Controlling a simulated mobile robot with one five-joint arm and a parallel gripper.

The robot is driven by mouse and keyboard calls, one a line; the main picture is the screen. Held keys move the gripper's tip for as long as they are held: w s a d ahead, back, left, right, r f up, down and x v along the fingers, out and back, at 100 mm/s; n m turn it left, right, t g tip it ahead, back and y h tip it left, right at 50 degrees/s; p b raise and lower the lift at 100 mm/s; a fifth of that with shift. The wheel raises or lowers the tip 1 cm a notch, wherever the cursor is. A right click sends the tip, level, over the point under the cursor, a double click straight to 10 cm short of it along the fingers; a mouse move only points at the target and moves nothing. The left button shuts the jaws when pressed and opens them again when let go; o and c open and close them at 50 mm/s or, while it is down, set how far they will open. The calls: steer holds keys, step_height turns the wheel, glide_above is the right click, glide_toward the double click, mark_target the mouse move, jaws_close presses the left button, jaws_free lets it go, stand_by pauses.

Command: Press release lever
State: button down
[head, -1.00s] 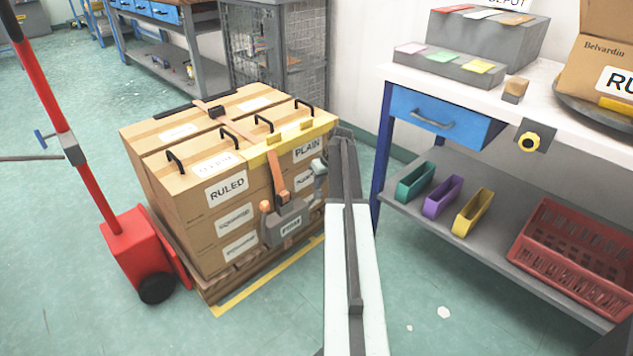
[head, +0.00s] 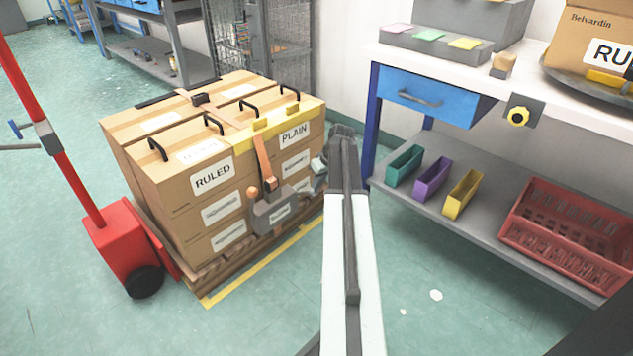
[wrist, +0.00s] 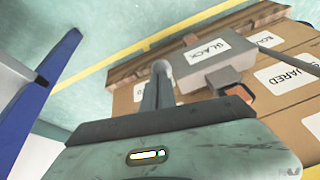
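A grey buckle box (head: 274,211) with a label sits low on the front of the strapped carton stack (head: 215,180). An orange-brown strap (head: 264,160) runs down to it, and a small orange knob (head: 253,191) stands at its upper left. I cannot tell which part is the release lever. In the wrist view the buckle box (wrist: 228,66) lies beyond my fingers, its label reading BLACK, with an orange piece (wrist: 234,88) at its edge. My gripper (head: 318,172) is right of the buckle, apparently apart from it. Its fingers (wrist: 161,76) look together and empty.
The cartons stand on a wooden pallet (head: 190,277) beside a yellow floor line. A red pallet-jack-like machine (head: 125,245) stands left. A workbench (head: 395,130) with coloured bins and a red crate (head: 565,235) on its shelf is at right. Floor in front is open.

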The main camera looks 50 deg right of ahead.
steer(key=shift+s+f, duration=0.1)
steer(key=shift+s, duration=0.05)
steer(key=r+p, duration=0.1)
steer(key=w+r+p, duration=0.1)
steer(key=p, duration=0.1)
steer(key=w+r+p, duration=0.1)
steer(key=r, duration=0.1)
steer(key=shift+d, duration=0.25)
steer(key=s+r+p, duration=0.6)
steer(key=s, duration=0.1)
steer(key=shift+s+d, duration=0.3)
steer(key=shift+d, duration=0.05)
steer(key=shift+r, duration=0.1)
